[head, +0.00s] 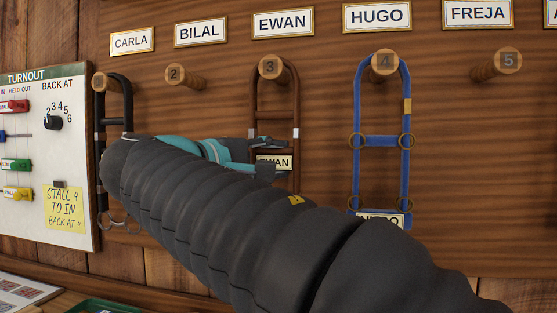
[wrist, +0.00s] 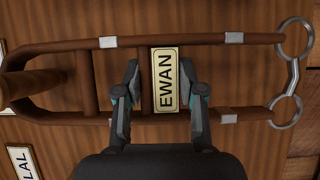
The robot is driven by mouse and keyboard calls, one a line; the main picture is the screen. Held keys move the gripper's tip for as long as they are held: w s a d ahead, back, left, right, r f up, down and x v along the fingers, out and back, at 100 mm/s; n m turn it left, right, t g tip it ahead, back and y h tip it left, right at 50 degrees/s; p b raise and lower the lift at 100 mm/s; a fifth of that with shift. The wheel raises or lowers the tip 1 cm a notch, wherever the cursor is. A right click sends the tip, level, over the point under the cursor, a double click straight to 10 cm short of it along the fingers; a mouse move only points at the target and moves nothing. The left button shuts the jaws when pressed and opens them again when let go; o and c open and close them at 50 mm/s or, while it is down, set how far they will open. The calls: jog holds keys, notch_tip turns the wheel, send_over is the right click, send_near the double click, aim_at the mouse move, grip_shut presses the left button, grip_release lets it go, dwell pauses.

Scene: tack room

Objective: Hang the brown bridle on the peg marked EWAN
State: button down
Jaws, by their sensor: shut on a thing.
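The brown bridle (head: 295,105) hangs upright below the EWAN sign (head: 283,24). Its top loop goes round the peg numbered 3 (head: 269,67); whether its weight rests there I cannot tell. In the wrist view the bridle (wrist: 190,40) runs sideways, its loop around the peg (wrist: 38,83) at left and its metal bit (wrist: 293,75) at right. My gripper (head: 266,156) is at the bridle's EWAN plate. In the wrist view its fingers (wrist: 160,66) are either side of that plate (wrist: 165,80), shut on the bridle. My arm hides the bridle's lower part in the head view.
A blue bridle (head: 380,142) hangs on peg 4 (head: 384,63), right of the brown one. A black bridle (head: 127,100) hangs on the leftmost peg. Peg 2 (head: 187,77) and peg 5 (head: 497,65) are bare. A white turnout board (head: 75,130) stands at left.

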jog(key=c, duration=0.6)
grip_release()
